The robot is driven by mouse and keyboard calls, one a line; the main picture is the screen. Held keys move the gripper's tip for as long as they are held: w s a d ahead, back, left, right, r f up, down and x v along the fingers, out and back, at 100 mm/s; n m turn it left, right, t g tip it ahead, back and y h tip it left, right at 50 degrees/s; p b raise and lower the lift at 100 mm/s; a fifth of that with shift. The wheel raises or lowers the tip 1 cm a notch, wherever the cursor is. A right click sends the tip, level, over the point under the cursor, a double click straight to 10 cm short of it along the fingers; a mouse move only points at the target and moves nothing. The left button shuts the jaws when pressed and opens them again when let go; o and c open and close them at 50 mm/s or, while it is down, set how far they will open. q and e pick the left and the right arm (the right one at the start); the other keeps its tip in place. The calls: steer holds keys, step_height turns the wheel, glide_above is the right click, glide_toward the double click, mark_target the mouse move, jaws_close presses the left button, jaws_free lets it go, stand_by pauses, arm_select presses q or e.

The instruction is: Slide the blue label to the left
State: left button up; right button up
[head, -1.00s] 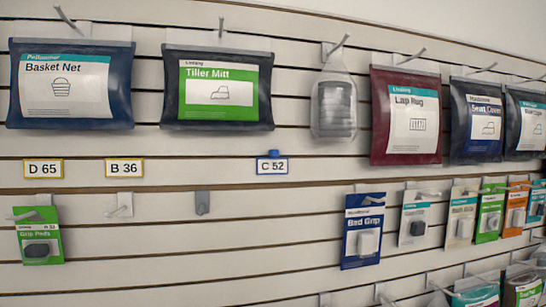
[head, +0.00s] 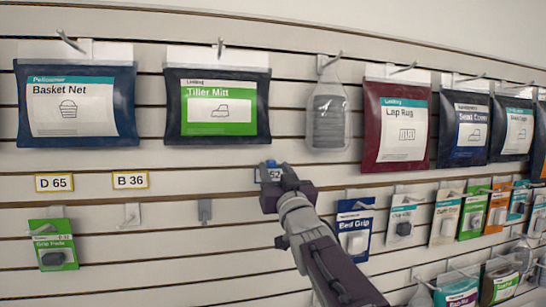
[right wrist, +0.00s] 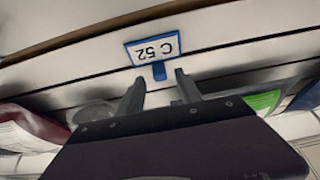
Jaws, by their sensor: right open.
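The blue label (head: 259,175), marked C 52, sits on the slatwall rail below and between the Tiller Mitt and the clear pouch. In the head view my right gripper covers most of it. The right wrist view shows the label (right wrist: 154,48) upside down, with a blue tab pointing between the fingers. My right gripper (right wrist: 161,82) is open, its two fingers short of the label face, one on either side of the tab; I cannot tell if they touch it. In the head view the right gripper (head: 274,170) reaches up from the lower right. My left gripper is not in view.
Yellow-edged labels D 65 (head: 55,182) and B 36 (head: 131,180) sit left on the same rail, with bare rail between B 36 and the blue label. A grey hook (head: 205,210) is below. The Tiller Mitt (head: 218,105) hangs above; Bed Grip (head: 354,228) hangs right.

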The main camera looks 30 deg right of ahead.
steer(key=shift+p+x, duration=0.45)
steer(key=shift+x, duration=0.75)
steer(key=shift+w+d, duration=0.1)
steer(key=shift+w, duration=0.1)
steer(key=shift+s, duration=0.15)
jaws_close()
